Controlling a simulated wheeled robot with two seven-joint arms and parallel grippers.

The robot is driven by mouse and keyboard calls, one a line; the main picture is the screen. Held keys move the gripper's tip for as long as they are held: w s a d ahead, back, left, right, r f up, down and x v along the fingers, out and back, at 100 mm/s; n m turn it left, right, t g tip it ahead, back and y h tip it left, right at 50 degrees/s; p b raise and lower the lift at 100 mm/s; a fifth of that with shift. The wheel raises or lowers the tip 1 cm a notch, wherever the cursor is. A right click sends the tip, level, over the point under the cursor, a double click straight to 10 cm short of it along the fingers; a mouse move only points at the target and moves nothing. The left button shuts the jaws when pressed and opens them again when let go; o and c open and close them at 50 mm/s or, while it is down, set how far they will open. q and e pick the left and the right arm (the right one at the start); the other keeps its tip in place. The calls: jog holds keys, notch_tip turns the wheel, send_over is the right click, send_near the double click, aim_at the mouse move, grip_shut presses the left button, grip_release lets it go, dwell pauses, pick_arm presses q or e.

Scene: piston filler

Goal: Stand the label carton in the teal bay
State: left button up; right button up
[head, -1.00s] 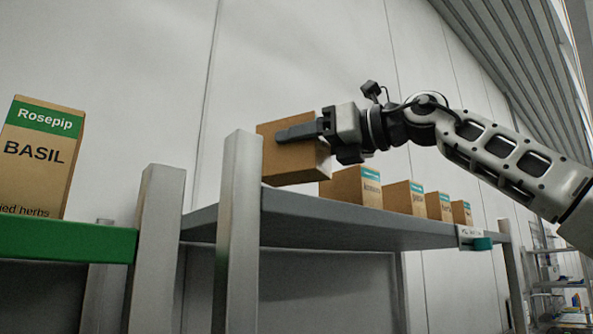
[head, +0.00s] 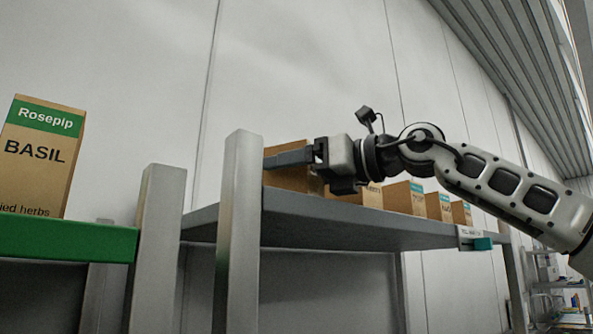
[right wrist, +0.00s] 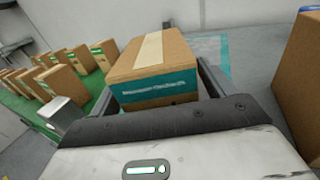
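My right gripper (head: 292,159) is shut on the brown label carton (head: 291,181), with one finger along each side. In the head view the carton is low at the left end of the grey shelf, partly hidden by the finger and a post. In the right wrist view the carton (right wrist: 152,62) shows its teal label and pale top tape between the fingers (right wrist: 160,92). Teal floor marking (right wrist: 224,55) of the bay shows just right of the carton. The carton looks upright; its base contact is hidden. My left gripper is not in view.
Several similar cartons (head: 402,197) stand in a row along the grey shelf (head: 350,222). A grey post (head: 238,230) rises at its left front. A Rosepip BASIL carton (head: 40,155) stands on the green shelf (head: 60,240). Another carton (right wrist: 299,85) is close at right in the wrist view.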

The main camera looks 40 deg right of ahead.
jog(key=shift+r, duration=0.15)
jog(key=b+v, duration=0.2)
jog(key=v, duration=1)
jog(key=shift+b, duration=0.3)
